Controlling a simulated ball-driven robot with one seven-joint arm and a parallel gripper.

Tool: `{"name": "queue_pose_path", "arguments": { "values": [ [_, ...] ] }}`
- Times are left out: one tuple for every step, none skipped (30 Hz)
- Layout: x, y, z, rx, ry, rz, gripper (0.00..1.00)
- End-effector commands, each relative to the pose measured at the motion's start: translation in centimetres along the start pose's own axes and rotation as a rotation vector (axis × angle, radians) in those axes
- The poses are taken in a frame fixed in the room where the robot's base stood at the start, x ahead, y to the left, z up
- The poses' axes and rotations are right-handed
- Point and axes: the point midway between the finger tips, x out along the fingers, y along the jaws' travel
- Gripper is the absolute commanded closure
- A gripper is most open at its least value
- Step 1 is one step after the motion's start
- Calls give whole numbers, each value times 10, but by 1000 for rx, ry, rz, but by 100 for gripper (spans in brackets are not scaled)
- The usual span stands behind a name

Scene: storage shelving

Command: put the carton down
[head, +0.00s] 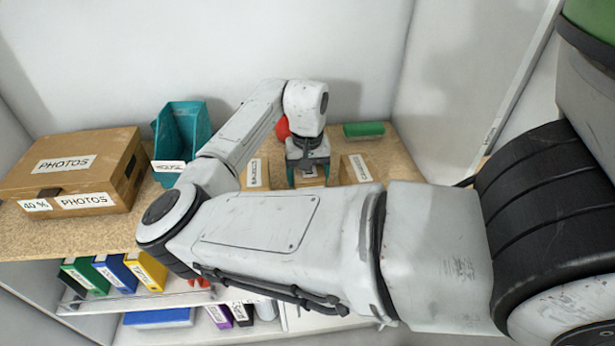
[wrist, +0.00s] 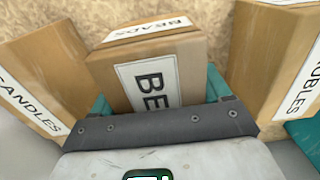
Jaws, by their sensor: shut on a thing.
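My gripper (wrist: 158,98) is shut on a brown cardboard carton, with a teal finger on either side of it. This carton (wrist: 203,55) has white labels reading "BEADS" on its top and front faces. In the head view my gripper (head: 308,163) is over the wooden shelf top (head: 60,235), between two other cartons. Little of the held carton (head: 311,181) shows there, below the fingers. I cannot tell whether its base touches the shelf.
A carton labelled "CANDLES" (wrist: 45,65) stands left of the held one; another carton (wrist: 272,50) stands close on the right. A teal bin (head: 185,125), a large "PHOTOS" box (head: 105,160), a red object (head: 282,129) and a green item (head: 364,129) are also on the shelf.

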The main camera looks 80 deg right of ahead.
Motion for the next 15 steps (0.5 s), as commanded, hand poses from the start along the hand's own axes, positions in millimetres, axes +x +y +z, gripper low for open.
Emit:
{"name": "queue_pose_path", "arguments": {
  "values": [
    [3, 0, 0, -1, -2, -1, 57],
    [6, 0, 0, -1, -1, 0, 57],
    [9, 0, 0, -1, -1, 0, 57],
    [11, 0, 0, -1, -1, 0, 57],
    [11, 0, 0, 0, 0, 0, 57],
    [12, 0, 0, 0, 0, 0, 57],
    [12, 0, 0, 0, 1, 1, 57],
    [12, 0, 0, 0, 1, 1, 57],
    [12, 0, 0, 0, 0, 1, 57],
    [12, 0, 0, 0, 0, 1, 57],
    [12, 0, 0, 0, 0, 1, 57],
    [12, 0, 0, -1, 0, 1, 57],
    [13, 0, 0, -1, 0, 1, 57],
    [14, 0, 0, -1, 0, 2, 57],
    [15, 0, 0, -1, 0, 2, 57]
  ]
}}
